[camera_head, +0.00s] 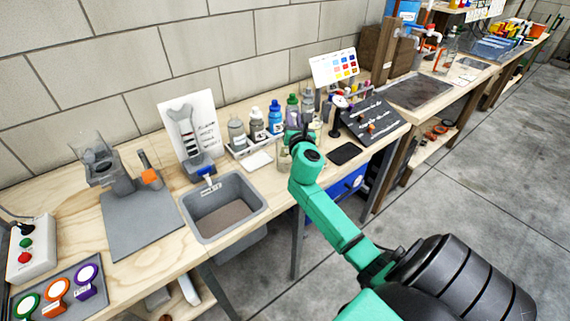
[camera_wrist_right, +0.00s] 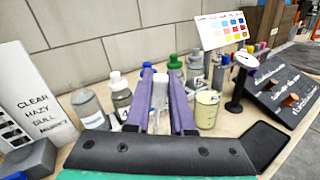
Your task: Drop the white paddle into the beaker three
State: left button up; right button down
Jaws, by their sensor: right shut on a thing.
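My right gripper (camera_head: 295,136) is over the back of the bench, beside the row of bottles. In the right wrist view its purple fingers (camera_wrist_right: 163,82) are shut on a white piece, which I take as the white paddle (camera_wrist_right: 160,92). Its lower end is hidden by the gripper. A clear beaker with pale yellowish contents (camera_wrist_right: 207,108) stands just right of the fingers, and it also shows below the gripper in the head view (camera_head: 284,158). Its marking is too small to read, so I cannot tell whether it is beaker three. My left gripper is not in view.
Several bottles, one blue (camera_head: 275,117), stand in a white tray behind the gripper. A black pad (camera_head: 344,153), a dark sloped board (camera_head: 372,121) and a colour chart (camera_head: 335,67) are to the right. A grey sink (camera_head: 256,193) is at front left.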

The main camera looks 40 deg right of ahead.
notch_tip(320, 180, down, 2)
jog(key=shift+f+b, duration=0.2)
jog(key=shift+b, duration=0.5)
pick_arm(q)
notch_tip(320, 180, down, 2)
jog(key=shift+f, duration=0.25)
pick_arm(e)
jog(key=shift+a+r, duration=0.1)
jog(key=shift+r, duration=0.05)
jog(key=c, duration=0.7)
grip_release()
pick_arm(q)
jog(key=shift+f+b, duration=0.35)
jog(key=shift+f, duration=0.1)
pick_arm(e)
jog(key=v, duration=1.4)
jog(key=shift+s+a, duration=0.15)
jog(key=shift+s, duration=0.1)
